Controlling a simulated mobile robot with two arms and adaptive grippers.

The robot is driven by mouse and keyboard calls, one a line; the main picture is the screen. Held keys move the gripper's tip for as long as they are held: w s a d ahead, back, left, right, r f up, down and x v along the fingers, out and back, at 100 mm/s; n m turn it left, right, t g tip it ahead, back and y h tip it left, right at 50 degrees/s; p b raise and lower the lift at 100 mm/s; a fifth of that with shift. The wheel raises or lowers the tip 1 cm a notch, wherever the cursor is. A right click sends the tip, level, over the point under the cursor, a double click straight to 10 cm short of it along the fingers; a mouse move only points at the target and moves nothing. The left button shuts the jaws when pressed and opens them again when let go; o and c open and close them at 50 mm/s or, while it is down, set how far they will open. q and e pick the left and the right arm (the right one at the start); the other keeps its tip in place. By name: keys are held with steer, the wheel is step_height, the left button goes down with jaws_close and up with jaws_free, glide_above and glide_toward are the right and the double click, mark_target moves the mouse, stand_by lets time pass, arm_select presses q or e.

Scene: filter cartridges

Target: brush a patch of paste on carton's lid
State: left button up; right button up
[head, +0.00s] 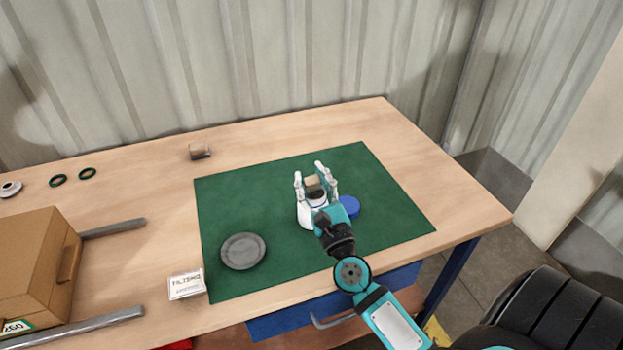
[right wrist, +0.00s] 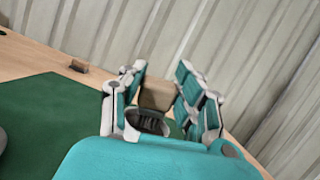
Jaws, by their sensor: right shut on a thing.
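My right gripper (head: 310,174) is shut on a light brown block-like piece, apparently the brush's handle (head: 313,185). The handle also shows between the fingers in the right wrist view (right wrist: 156,95). The brush's lower end is hidden. A white pot (head: 305,214) with a dark open mouth stands right at the gripper; in the right wrist view its rim (right wrist: 148,117) shows just under the handle. I cannot tell whether the brush is inside it. The brown cardboard carton (head: 28,262) stands at the far left, its top facing up. My left gripper is not in view.
A blue round lid (head: 349,206) lies by the pot on the green mat (head: 355,165). A grey plate (head: 243,251) and a small labelled box (head: 186,286) are nearer the carton. Metal rails (head: 115,228) flank the carton. A small brown block (head: 200,150) lies behind the mat.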

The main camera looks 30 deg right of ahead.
mark_target(311, 179)
steer(key=shift+f, duration=0.15)
step_height(311, 179, up, 7)
steer(key=p, duration=0.6)
steer(key=shift+p, duration=0.4)
